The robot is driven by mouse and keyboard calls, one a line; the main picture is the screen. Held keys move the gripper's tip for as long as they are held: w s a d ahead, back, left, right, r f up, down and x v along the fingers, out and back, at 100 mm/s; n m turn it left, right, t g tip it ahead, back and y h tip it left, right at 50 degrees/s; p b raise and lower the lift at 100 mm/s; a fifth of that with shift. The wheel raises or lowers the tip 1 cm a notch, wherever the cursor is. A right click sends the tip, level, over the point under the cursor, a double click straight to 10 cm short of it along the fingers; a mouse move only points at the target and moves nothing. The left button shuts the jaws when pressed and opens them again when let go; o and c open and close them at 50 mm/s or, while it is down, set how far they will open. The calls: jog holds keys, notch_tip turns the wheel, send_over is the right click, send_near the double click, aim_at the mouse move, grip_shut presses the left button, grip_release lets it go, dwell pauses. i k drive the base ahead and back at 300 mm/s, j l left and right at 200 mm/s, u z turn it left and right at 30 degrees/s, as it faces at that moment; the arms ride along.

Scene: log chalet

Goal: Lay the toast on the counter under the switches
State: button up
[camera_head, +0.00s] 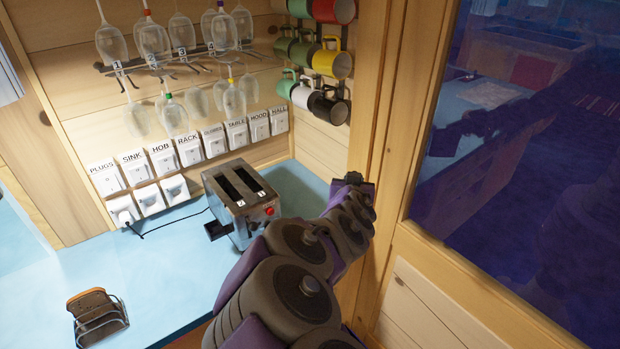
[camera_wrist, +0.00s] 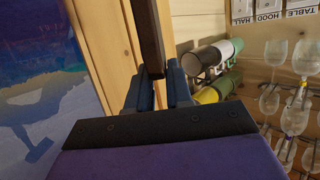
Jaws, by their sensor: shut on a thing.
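My gripper (camera_wrist: 157,72) shows in the wrist view, with its two blue-grey fingers shut on a dark brown slab, the toast (camera_wrist: 149,35), seen edge-on and sticking out past the fingertips. In the head view my gripper (camera_head: 357,181) is a small dark end beside the wooden post, right of the toaster; the held toast cannot be made out there. The light blue counter (camera_head: 165,265) runs below the wall. The labelled white switches (camera_head: 187,150) sit in a row above its back edge, left of my gripper, with sockets beneath the left ones.
A metal toaster (camera_head: 236,201) with two slots stands on the counter near the wall. A toast rack (camera_head: 97,318) stands at the front left. Hanging glasses (camera_head: 157,42) and mugs (camera_head: 333,62) jut from the walls. A window (camera_head: 520,150) is at right. The counter between rack and sockets is clear.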

aim_at(173, 293)
jog(key=i+j+u, duration=0.15)
jog(key=i, duration=0.35)
jog(key=u, duration=2.1)
